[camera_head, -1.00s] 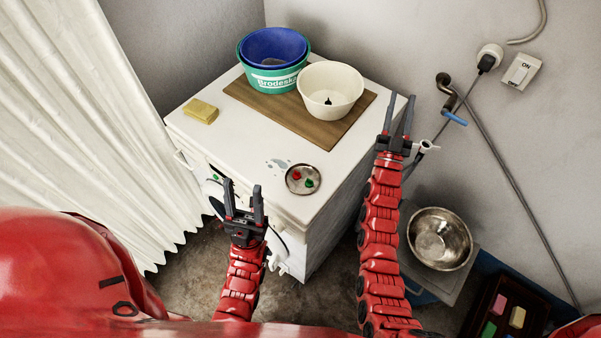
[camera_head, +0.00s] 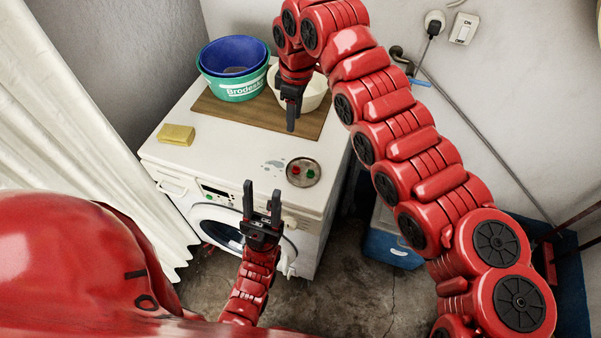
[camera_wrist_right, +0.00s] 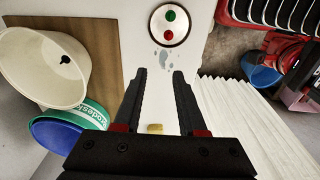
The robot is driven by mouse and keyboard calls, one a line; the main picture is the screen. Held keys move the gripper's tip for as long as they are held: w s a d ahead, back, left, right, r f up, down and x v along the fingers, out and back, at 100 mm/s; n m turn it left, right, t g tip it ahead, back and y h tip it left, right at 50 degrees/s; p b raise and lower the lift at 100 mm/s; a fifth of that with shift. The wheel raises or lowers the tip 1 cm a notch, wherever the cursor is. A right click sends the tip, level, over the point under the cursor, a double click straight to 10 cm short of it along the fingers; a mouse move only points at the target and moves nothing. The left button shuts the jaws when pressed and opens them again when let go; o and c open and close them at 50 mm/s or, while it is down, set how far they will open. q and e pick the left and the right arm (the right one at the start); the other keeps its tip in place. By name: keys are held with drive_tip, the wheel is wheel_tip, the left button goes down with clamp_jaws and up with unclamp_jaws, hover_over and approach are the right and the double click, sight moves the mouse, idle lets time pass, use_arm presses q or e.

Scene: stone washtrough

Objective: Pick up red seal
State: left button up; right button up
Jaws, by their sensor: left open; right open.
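The red seal (camera_head: 295,170) lies on a small round metal dish (camera_head: 303,183) near the front right corner of the white washing machine top. It also shows in the right wrist view (camera_wrist_right: 169,36), beside a green seal (camera_wrist_right: 171,15). My right gripper (camera_head: 291,125) hangs pointing down over the wooden board's front edge, behind the dish. In the right wrist view its jaws (camera_wrist_right: 160,75) are open and empty, with the dish beyond the tips. My left gripper (camera_head: 262,190) is open and empty in front of the machine.
A wooden board (camera_head: 225,108) holds a cream bowl (camera_head: 318,92) and stacked blue (camera_head: 232,53) and green (camera_head: 240,88) basins. A yellow sponge (camera_head: 176,134) lies at the left. The top around the dish is clear apart from a wet patch.

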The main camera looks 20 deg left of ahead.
drive_tip(key=s+d, duration=0.1)
drive_tip(key=p, duration=0.5)
hover_over(297, 167)
drive_tip(key=shift+h, duration=0.4)
drive_tip(key=f, duration=1.1)
drive_tip(key=shift+d+f, duration=0.25)
drive_tip(key=shift+f, duration=0.2)
drive_tip(key=f, duration=0.2)
drive_tip(key=f+p, duration=0.1)
drive_tip(key=f, duration=0.1)
drive_tip(key=shift+a, duration=0.3)
drive_tip(key=shift+d+f, duration=0.1)
drive_tip(key=shift+f, duration=0.35)
clamp_jaws()
